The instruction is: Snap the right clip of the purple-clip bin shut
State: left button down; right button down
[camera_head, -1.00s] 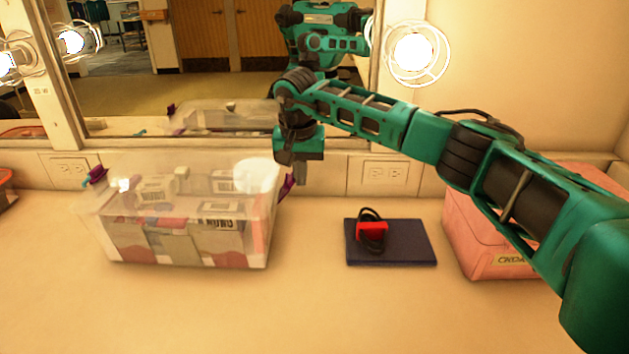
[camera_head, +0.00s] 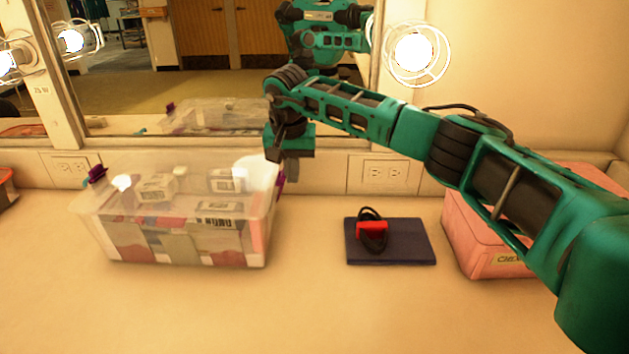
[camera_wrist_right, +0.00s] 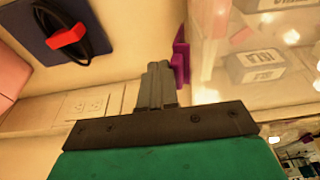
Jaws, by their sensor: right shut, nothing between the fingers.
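The clear purple-clip bin (camera_head: 180,225) stands on the counter at the left, lid on, boxes and packets inside. Its right clip (camera_head: 281,179) stands nearly upright, close against the bin's right end. The wrist view shows this purple clip (camera_wrist_right: 181,56) beside the bin wall (camera_wrist_right: 209,60); I cannot tell whether it is latched. The left purple clip (camera_head: 97,175) sticks outward. My right gripper (camera_head: 288,168) is shut and empty at the right clip's outer side. In the wrist view its fingers (camera_wrist_right: 156,78) are against or very near the clip. My left gripper is not in view.
A dark blue book (camera_head: 400,244) with a red-and-black item (camera_head: 372,231) lies right of the bin. A pink bin (camera_head: 475,235) stands farther right under my arm. The mirror (camera_head: 240,85) and wall outlets are behind. The front counter is clear.

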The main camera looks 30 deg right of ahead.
jog(key=r+p, duration=0.1)
jog(key=r, duration=0.1)
jog(key=r+p, duration=0.1)
jog(key=p, duration=0.1)
jog(key=d+r+p, duration=0.1)
jog(key=r, duration=0.1)
jog(key=shift+s+r, duration=0.3)
jog(key=shift+a, duration=0.1)
dwell(0.3)
